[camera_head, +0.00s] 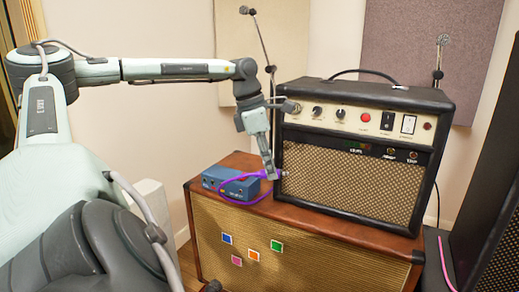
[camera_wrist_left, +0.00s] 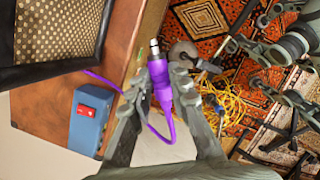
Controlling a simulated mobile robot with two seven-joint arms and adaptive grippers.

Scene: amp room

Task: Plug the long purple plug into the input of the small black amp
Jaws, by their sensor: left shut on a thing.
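My left gripper (camera_head: 272,174) is shut on the purple plug, in front of the left part of the small black amp (camera_head: 352,205). In the left wrist view the purple plug (camera_wrist_left: 160,82) lies between the fingertips of my left gripper (camera_wrist_left: 157,88), with its bare metal tip sticking out past them. The tip is in the open, apart from the amp's edge (camera_wrist_left: 103,42). The purple cable (camera_head: 238,205) loops below the gripper. The amp has a cream panel (camera_head: 349,119) with knobs, a red light and switches. I cannot tell which socket is the input. My right gripper is not in view.
The amp stands on a brown cabinet (camera_head: 313,231). A blue box (camera_head: 229,182) sits on the cabinet left of the amp and also shows in the left wrist view (camera_wrist_left: 88,118). Microphone stands rise behind. Yellow cables (camera_wrist_left: 222,105) lie on the patterned rug.

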